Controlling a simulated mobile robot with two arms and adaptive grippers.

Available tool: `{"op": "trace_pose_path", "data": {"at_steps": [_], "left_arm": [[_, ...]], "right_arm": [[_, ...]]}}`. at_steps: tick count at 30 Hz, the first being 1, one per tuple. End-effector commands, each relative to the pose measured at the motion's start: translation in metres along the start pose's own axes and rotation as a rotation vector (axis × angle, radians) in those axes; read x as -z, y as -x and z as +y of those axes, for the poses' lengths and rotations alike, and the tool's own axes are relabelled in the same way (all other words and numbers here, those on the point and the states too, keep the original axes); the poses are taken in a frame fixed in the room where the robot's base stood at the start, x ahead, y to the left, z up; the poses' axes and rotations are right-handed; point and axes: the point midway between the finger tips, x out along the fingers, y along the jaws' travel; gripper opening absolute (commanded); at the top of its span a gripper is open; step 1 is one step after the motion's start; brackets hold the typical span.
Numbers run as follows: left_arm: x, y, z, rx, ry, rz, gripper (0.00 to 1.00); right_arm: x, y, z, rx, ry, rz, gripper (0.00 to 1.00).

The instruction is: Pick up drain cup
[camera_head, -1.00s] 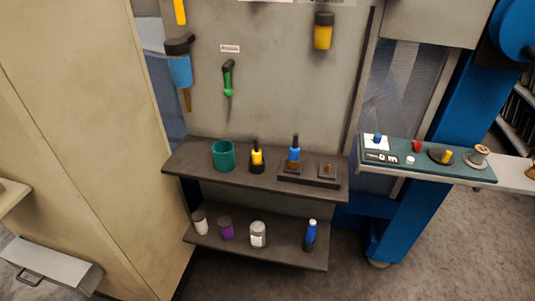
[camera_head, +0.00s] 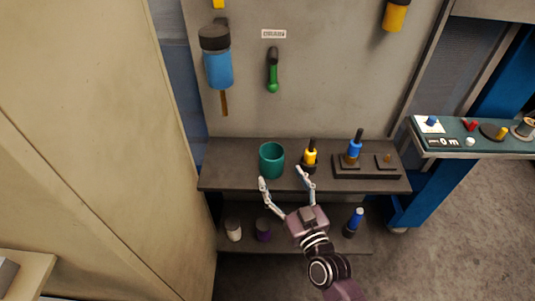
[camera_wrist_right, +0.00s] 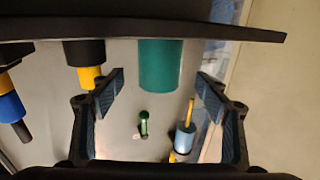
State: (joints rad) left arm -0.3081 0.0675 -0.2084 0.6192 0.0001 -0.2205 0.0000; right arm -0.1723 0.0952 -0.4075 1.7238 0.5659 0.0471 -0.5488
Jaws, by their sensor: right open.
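The drain cup appears to be the teal green cup (camera_head: 271,161), standing upright with its open top showing on the left part of the upper dark shelf (camera_head: 225,180). My right gripper (camera_head: 281,176) is open and empty in front of the cup, at the shelf's front edge. In the right wrist view, which looks upside down, the cup (camera_wrist_right: 160,62) appears between the two spread fingers, with space on both sides. Whether a finger touches it cannot be told, but gaps show. My left gripper is not in view.
A yellow-and-black tool (camera_head: 310,157) stands close right of the cup. A blue-handled tool (camera_head: 355,148) stands in a dark block farther right. A white jar (camera_head: 234,230) and purple jar (camera_head: 264,229) sit on the lower shelf. A blue bottle-like holder (camera_head: 217,68) hangs above left.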

Motion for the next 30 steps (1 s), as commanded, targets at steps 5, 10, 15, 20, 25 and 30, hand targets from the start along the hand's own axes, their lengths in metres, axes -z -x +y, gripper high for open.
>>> {"op": "trace_pose_path", "data": {"at_steps": [5,10,15,20,25,30], "left_arm": [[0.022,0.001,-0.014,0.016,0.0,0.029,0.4],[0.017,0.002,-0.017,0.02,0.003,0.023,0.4],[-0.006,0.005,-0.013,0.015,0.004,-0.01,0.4],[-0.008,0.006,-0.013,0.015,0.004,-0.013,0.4],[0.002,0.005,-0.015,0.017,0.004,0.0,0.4],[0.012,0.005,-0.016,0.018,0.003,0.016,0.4]], "right_arm": [[0.003,-0.016,0.0,0.0,-0.003,0.006,0.69],[0.002,-0.031,0.0,0.001,0.0,0.004,0.69],[0.0,-0.053,0.002,0.001,-0.001,0.005,0.69],[-0.002,-0.072,0.003,0.0,-0.001,0.004,0.69],[-0.002,-0.078,0.003,0.0,-0.002,0.002,0.69],[-0.003,-0.078,0.003,0.0,-0.001,0.002,0.67]]}}
